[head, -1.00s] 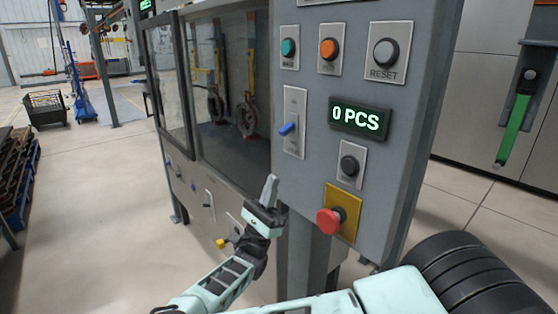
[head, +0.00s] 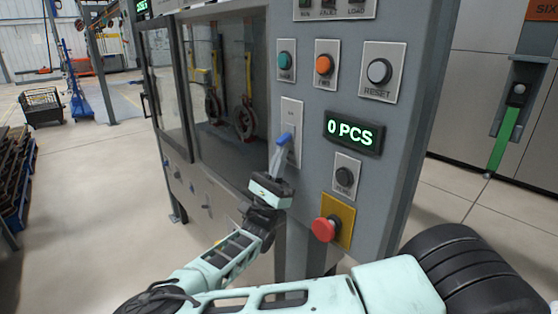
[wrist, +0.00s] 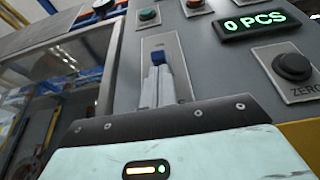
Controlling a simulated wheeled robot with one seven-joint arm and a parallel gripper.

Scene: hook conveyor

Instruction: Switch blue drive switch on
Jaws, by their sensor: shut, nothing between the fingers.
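The blue drive switch (head: 284,139) is a blue-tipped lever on a light plate (head: 291,108) on the grey control panel. In the head view my gripper (head: 279,154) is shut and empty, with its fingertips right at the underside of the blue lever. In the wrist view the blue lever tip (wrist: 158,57) shows just beyond the shut fingertips (wrist: 157,72). The fingers hide the lower part of the plate. I cannot tell whether they touch the lever.
To the right are the "0 PCS" display (head: 353,133), a black button (head: 345,176) and a red mushroom button (head: 325,229) on a yellow plate. Above are the green (head: 286,59), orange (head: 324,66) and RESET (head: 379,72) buttons. A glazed cabinet (head: 225,100) stands left of the panel.

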